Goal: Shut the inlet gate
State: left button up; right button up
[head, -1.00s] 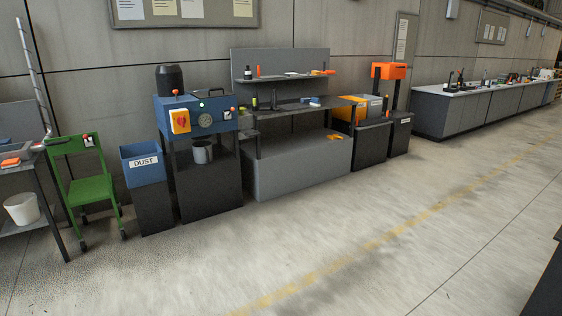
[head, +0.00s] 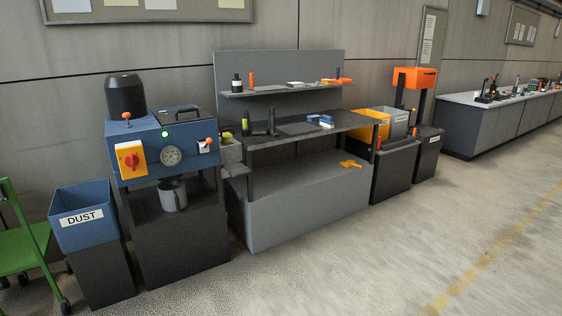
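A blue machine (head: 190,172) stands on a dark pedestal at the left, with a black hopper (head: 125,95) on its top. A small orange knob (head: 126,116) shows at the foot of the hopper. Another orange-tipped lever (head: 208,142) sits by a white plate on the machine's right side. I cannot tell which part is the inlet gate, or its position. The front has a red knob on a yellow plate (head: 131,160), a round gauge (head: 171,156) and a lit green lamp (head: 166,134). Neither of my grippers is in view.
A blue DUST bin (head: 86,222) and a green cart (head: 24,245) stand left of the machine. A grey workbench (head: 300,208) with a shelf stands right of it, then bins and an orange-topped post (head: 414,78). The concrete floor in front (head: 350,270) is clear.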

aim_at(237, 170)
jog(key=i, duration=1.15)
jog(key=i+l+u, duration=0.1)
jog(key=i, duration=1.05)
